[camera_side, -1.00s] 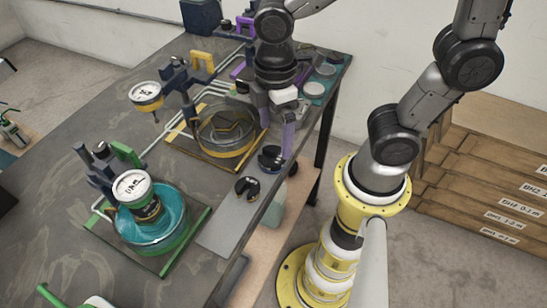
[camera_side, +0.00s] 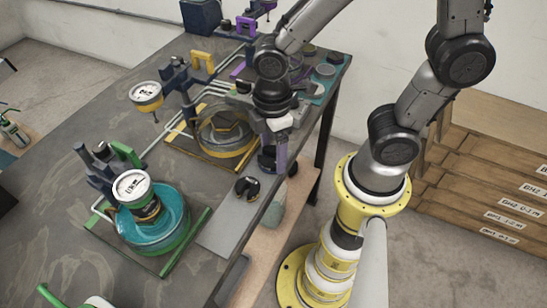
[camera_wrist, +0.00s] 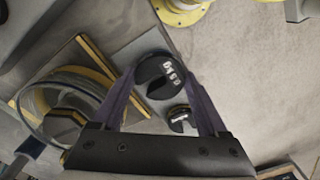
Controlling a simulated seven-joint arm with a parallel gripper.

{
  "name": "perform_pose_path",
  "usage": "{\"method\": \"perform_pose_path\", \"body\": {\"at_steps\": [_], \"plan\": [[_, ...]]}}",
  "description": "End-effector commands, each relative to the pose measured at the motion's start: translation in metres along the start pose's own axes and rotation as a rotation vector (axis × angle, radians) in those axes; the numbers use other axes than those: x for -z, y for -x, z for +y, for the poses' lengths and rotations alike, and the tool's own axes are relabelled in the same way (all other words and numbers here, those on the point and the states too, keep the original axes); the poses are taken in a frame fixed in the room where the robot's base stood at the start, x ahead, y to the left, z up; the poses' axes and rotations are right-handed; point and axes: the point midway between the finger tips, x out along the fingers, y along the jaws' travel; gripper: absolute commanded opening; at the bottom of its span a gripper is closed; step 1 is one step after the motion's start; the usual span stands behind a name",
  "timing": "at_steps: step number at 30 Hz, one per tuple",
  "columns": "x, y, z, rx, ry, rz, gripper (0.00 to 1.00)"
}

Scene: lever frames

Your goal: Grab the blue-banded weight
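A dark slotted weight with a bluish side (camera_side: 266,161) sits near the table's right edge in the side view, partly hidden by my gripper (camera_side: 277,160). A second dark slotted weight (camera_side: 247,188) lies just nearer the camera. In the wrist view, a larger slotted weight with white lettering (camera_wrist: 158,76) shows between the fingertips, and a smaller-looking one (camera_wrist: 181,119) lies below it, between the fingers. Whether a finger touches a weight cannot be told.
A yellow-edged tray with a round clear vessel (camera_side: 222,136) stands left of my gripper. A teal basin (camera_side: 150,220) on a green-edged tray with a gauge stands nearer. Wooden crates (camera_side: 490,180) stand right.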

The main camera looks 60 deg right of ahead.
Motion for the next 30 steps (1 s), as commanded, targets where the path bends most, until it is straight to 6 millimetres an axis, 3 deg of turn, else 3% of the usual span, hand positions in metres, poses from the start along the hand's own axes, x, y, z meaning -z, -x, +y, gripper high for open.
{"method": "perform_pose_path", "body": {"at_steps": [2, 12, 24, 30], "plan": [[0.000, 0.000, 0.000, 0.000, 0.000, 0.000, 0.60], [0.000, 0.001, 0.000, 0.000, 0.000, 0.001, 0.00], [0.001, 0.002, 0.001, -0.003, 0.000, 0.004, 0.00], [0.002, 0.015, 0.001, -0.005, 0.000, 0.007, 0.00]]}}
